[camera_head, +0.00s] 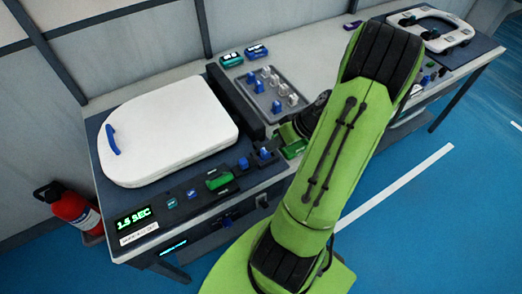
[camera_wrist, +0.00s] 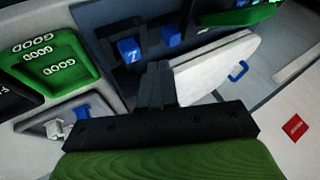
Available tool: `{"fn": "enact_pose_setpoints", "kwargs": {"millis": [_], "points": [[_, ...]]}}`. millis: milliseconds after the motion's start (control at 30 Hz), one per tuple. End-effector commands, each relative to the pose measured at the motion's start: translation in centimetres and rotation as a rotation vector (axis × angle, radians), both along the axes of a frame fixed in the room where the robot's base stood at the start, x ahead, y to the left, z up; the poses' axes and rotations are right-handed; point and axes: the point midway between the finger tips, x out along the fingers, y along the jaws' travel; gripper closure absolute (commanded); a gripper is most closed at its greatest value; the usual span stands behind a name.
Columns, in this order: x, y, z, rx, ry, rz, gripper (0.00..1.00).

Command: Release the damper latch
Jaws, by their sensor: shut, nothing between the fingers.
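My gripper (camera_wrist: 156,72) is shut and empty in the wrist view, its dark fingers side by side. Just beyond the fingertips stand two blue pieces in dark mounts: a left one (camera_wrist: 129,50) and a right one (camera_wrist: 171,36). The fingers overlap the space below them in the picture; I cannot tell whether they touch anything. In the head view two small blue pieces, one (camera_head: 265,153) and another (camera_head: 243,163), stand on the bench front beside the white toilet seat (camera_head: 168,128). No piece is clearly marked as the damper latch. My arm hides much of the gripper there.
The seat's white lid also shows in the wrist view (camera_wrist: 212,66). A green GOOD tray (camera_wrist: 55,62) lies at left. A red extinguisher (camera_head: 72,207) stands left. Blue floor at right is open.

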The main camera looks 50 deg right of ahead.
Motion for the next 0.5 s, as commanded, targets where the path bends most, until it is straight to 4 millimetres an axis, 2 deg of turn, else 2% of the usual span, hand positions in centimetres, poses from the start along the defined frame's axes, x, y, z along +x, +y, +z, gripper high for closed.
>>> {"fn": "enact_pose_setpoints", "kwargs": {"millis": [300, 500], "points": [[3.2, 2.4, -5.4, 0.005, 0.001, 0.005, 1.00], [4.4, 3.1, -7.2, 0.002, 0.001, 0.002, 1.00]]}}
